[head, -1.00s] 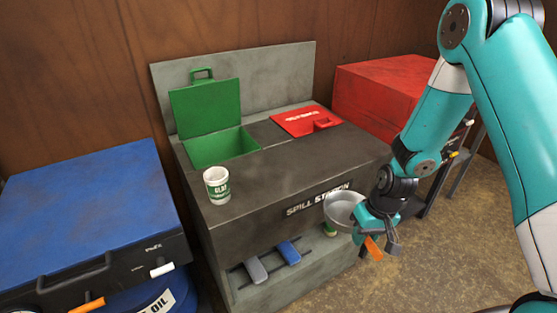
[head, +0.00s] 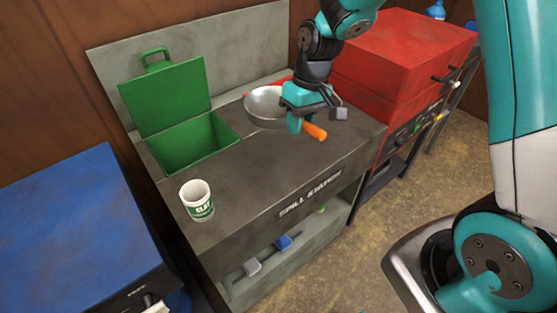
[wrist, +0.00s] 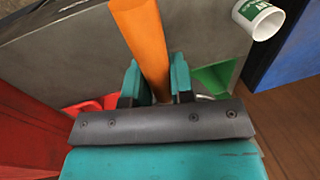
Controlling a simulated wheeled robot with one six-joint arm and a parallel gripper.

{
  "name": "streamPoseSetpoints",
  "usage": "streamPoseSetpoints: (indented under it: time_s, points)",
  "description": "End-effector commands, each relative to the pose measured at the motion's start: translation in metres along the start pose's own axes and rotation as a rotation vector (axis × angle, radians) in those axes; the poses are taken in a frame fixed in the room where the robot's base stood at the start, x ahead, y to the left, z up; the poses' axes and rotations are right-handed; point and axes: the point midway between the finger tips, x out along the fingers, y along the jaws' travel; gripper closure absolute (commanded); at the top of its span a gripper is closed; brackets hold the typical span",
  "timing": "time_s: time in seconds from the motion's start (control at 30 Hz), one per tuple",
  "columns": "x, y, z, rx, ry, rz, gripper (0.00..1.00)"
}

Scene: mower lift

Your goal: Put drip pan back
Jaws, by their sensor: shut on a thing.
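The drip pan (head: 266,107) is a round grey metal pan with an orange handle (head: 314,131). My gripper (head: 300,118) is shut on the orange handle and holds the pan at the top of the spill station (head: 250,170), in front of the red lid; I cannot tell whether the pan touches the top. In the wrist view the handle (wrist: 142,45) runs between the two teal fingers (wrist: 152,80).
A green bin (head: 195,143) stands open with its lid up. A white cup with a green label (head: 197,200) stands at the front left of the top. A red cabinet (head: 400,60) is at right, a blue one (head: 75,225) at left. Two scoop-like tools lie on the lower shelf.

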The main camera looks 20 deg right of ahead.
Motion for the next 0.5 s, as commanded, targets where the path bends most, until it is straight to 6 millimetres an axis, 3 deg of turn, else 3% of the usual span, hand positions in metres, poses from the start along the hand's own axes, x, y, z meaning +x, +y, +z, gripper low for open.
streamPoseSetpoints:
  time_s: [0.3,0.5]
  points:
    - [0.086,0.012,0.002,-0.005,-0.011,-0.002,1.00]
    - [0.132,0.022,0.003,-0.003,-0.007,-0.001,1.00]
